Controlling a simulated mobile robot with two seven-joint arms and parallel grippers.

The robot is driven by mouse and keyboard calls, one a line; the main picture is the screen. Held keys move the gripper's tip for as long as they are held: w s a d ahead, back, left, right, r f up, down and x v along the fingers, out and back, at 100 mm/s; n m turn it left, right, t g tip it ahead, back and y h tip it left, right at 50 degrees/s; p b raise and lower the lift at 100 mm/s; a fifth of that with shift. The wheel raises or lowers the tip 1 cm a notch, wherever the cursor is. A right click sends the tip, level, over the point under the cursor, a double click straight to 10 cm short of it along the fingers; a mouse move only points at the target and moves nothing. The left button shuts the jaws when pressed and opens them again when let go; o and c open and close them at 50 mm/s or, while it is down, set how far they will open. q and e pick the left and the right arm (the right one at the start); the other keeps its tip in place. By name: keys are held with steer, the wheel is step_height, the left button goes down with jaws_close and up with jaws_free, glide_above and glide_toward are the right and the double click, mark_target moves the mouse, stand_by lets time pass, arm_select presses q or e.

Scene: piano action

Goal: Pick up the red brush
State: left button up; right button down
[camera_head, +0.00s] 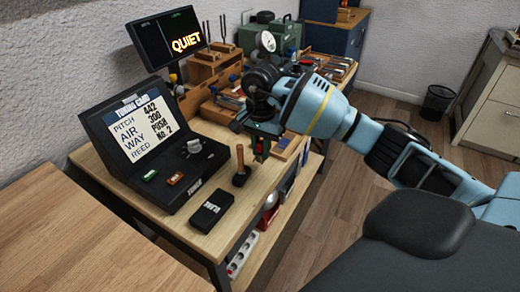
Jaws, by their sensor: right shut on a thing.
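My right gripper (262,148) is over the right edge of the wooden workbench, pointing down. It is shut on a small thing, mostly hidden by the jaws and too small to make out. I cannot pick out the red brush clearly, so I cannot tell whether it is what the jaws hold. A wooden-handled tool with a dark base (240,168) stands upright on the bench just left of the gripper. My left gripper is not in view.
A black case with a lettered panel (145,127) stands at the left of the bench, with a black box (212,210) in front. A "QUIET" sign (167,38), wooden racks (207,68) and a green case (279,37) are behind.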

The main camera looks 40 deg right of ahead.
arm_select(q)
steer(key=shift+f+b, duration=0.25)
steer(key=shift+b, duration=0.05)
arm_select(e)
steer(key=s+a+r, duration=0.1)
steer(key=s+a, duration=0.5)
steer(key=s, duration=0.7)
steer(key=shift+a+r, duration=0.2)
